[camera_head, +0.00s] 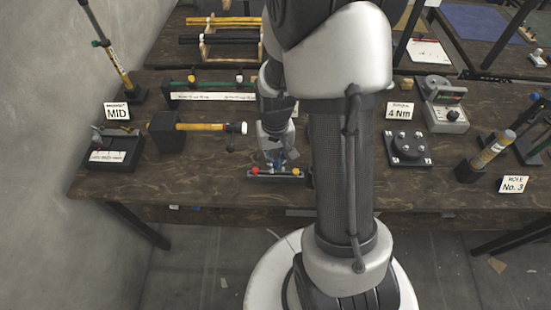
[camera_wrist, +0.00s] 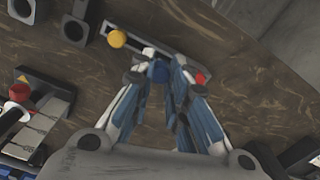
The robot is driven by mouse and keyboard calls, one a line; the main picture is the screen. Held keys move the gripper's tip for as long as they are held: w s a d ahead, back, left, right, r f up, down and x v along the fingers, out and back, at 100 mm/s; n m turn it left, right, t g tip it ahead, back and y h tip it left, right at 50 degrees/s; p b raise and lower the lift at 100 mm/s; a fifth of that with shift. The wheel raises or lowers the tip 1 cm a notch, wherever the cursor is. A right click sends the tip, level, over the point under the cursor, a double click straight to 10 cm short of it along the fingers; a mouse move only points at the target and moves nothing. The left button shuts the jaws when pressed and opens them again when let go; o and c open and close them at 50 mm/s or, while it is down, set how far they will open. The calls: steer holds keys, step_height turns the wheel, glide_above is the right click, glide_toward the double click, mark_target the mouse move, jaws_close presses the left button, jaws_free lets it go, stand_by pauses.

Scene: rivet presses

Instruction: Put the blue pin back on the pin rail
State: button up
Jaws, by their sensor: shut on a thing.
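The pin rail (camera_head: 283,176) is a small grey bar near the front edge of the bench, below my gripper (camera_head: 274,160) in the head view. A red-headed pin (camera_head: 255,171) and a yellow-headed pin (camera_head: 296,171) stand at its ends. In the wrist view the yellow head (camera_wrist: 117,38) is left of my fingers and the red head (camera_wrist: 200,78) is at their right. My gripper (camera_wrist: 160,74) is shut on the blue pin (camera_wrist: 158,71), between those two heads and over the middle of the rail. The pin's lower end is hidden, so I cannot tell whether it is seated.
A yellow-handled mallet (camera_head: 205,127) in a black block is left of the rail. A long low rack (camera_head: 213,97) lies behind it. Bare bench lies left of the rail.

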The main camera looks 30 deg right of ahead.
mark_target(275, 163)
steer(key=shift+f+b, duration=1.4)
steer(key=shift+f, duration=0.55)
steer(key=o, duration=0.8)
steer(key=shift+o, duration=0.2)
steer(key=shift+r, duration=0.1)
step_height(275, 163, up, 12)
steer(key=shift+f, duration=0.1)
